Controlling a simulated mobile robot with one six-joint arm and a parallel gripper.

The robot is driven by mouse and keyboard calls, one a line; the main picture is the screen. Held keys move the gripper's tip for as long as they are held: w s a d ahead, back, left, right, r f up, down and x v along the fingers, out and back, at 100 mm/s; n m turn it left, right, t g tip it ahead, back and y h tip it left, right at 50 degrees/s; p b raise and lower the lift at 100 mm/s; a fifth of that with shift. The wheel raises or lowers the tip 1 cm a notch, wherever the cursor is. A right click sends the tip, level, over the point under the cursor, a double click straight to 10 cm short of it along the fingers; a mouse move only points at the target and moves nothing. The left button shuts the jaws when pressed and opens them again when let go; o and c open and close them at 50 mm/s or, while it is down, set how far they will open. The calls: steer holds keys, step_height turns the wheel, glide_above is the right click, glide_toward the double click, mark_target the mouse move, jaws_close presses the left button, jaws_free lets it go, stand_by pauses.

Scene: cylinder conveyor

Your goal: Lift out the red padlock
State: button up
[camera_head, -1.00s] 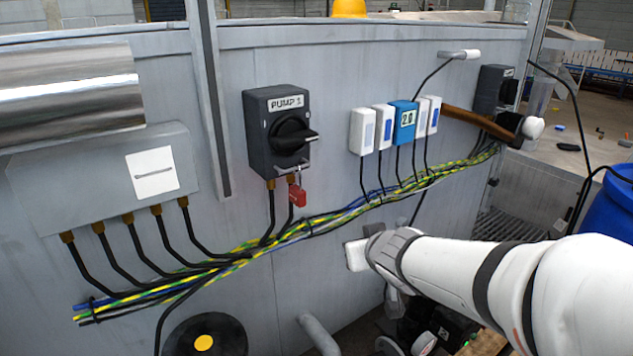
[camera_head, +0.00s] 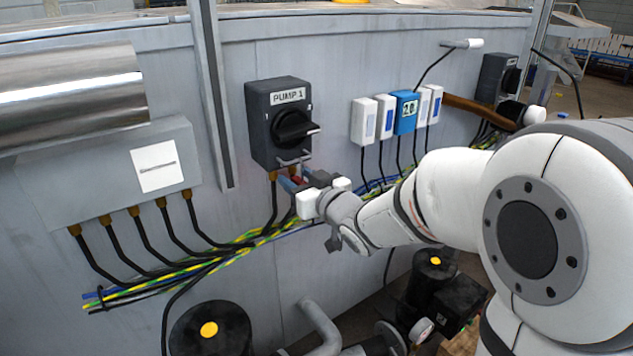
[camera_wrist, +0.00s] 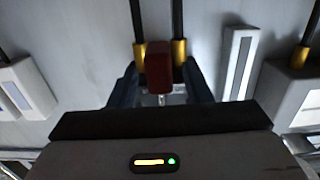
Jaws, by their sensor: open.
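The red padlock (camera_wrist: 158,68) hangs beneath the dark pump switch box (camera_head: 282,122) labelled PUMP 1. In the wrist view, which shows the scene upside down, its body lies between the fingers of my gripper (camera_wrist: 161,82) and its shackle points toward the palm. The fingers are open, one on each side; I cannot tell whether either touches it. In the head view my gripper (camera_head: 293,183) is just below the switch box and hides most of the padlock. The black switch handle (camera_head: 295,127) sticks out just above.
Black cables with brass glands come out under the switch box, close to my fingers. A bundle of coloured cables (camera_head: 225,255) runs below. White and blue modules (camera_head: 404,112) are to the right, and a grey junction box (camera_head: 85,190) is to the left.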

steer(key=shift+x, duration=1)
steer(key=shift+c, duration=0.2)
jaws_close()
